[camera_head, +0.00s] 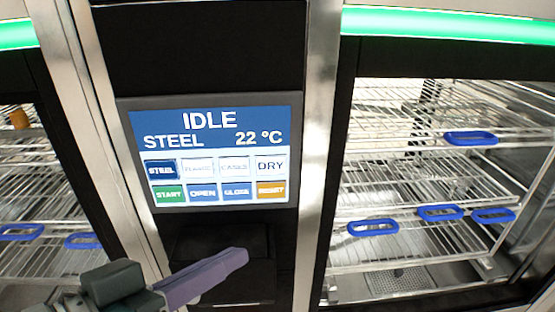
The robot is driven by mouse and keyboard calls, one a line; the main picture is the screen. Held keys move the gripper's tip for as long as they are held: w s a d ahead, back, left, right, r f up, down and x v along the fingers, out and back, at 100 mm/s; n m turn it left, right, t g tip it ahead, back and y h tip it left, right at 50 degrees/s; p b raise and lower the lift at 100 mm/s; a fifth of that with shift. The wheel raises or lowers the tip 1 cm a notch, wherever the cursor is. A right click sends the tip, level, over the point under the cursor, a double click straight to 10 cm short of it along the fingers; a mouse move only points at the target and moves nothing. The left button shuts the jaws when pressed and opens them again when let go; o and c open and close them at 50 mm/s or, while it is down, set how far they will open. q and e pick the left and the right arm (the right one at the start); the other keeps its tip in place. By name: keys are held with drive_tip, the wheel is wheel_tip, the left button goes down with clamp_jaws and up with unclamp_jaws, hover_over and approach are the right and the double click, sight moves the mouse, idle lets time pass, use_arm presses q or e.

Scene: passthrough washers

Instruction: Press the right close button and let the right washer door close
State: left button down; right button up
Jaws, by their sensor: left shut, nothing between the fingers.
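The control panel (210,150) between the two washers reads "IDLE", "STEEL" and "22 °C". The blue CLOSE button (237,190) is in its lower row, between OPEN and the orange RESET button. The right washer (343,190) shows its wire racks on the right. I see no door across its front, but cannot rule out clear glass. My left gripper (240,258) is shut and empty. Its purple-grey fingers point right, just below the panel in the picture and apart from the CLOSE button. My right gripper is out of view.
The left washer (85,90) also shows wire racks (40,200). Several blue oval rings, one of them here (372,228), are on the racks. Metal posts (318,130) flank the panel column. Green light strips (440,22) run above both washers.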

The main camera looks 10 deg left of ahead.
use_arm(q)
drive_tip(key=b, duration=0.3)
approach(252, 195)
drive_tip(key=shift+d+x, duration=0.15)
drive_tip(key=shift+x, duration=1.05)
drive_tip(key=shift+d+x, duration=0.15)
drive_tip(key=shift+x, duration=1)
drive_tip(key=shift+a+f, duration=0.1)
drive_tip(key=shift+f, duration=0.05)
drive_tip(key=shift+w, duration=0.2)
